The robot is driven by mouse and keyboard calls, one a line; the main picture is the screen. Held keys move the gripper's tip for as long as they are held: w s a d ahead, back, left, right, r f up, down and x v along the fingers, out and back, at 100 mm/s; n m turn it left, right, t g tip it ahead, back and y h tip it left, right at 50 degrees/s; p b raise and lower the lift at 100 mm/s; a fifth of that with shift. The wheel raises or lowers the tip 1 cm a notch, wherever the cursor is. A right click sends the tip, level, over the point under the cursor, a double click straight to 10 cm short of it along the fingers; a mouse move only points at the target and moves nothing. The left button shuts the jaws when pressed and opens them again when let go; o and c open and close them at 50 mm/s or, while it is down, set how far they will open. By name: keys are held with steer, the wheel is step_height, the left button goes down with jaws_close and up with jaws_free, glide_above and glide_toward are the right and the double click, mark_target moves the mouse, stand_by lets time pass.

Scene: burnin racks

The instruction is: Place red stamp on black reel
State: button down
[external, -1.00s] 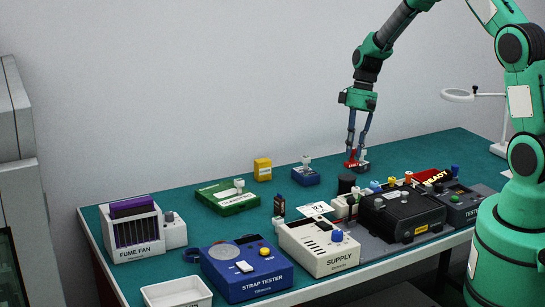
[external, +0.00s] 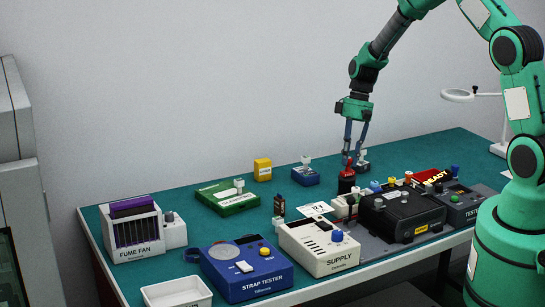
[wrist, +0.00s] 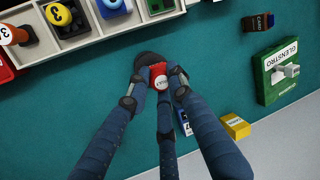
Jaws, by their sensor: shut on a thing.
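My gripper (external: 350,165) is shut on the red stamp (external: 347,172), low over the table. The black reel (external: 346,186) is a short dark cylinder standing on the green mat, directly under the stamp in the external view. In the wrist view the red stamp (wrist: 159,77) sits between the fingertips of my gripper (wrist: 158,80), its round pale label facing the camera. The dark reel (wrist: 149,58) shows behind it, partly covered by stamp and fingers. I cannot tell whether the stamp touches the reel.
A grey tray of coloured knobbed pieces (wrist: 98,28) lies close by. The black case (external: 402,212) and white supply unit (external: 318,246) are in front. Clear mat (external: 270,195) lies to the left.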

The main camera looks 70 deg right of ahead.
steer(key=shift+f, duration=0.2)
steer(key=c, duration=1.5)
jaws_free()
steer(key=shift+c, duration=0.2)
steer(key=shift+r, duration=0.15)
steer(key=p+v, duration=0.1)
steer(key=v, duration=1.1)
steer(key=shift+r, duration=0.15)
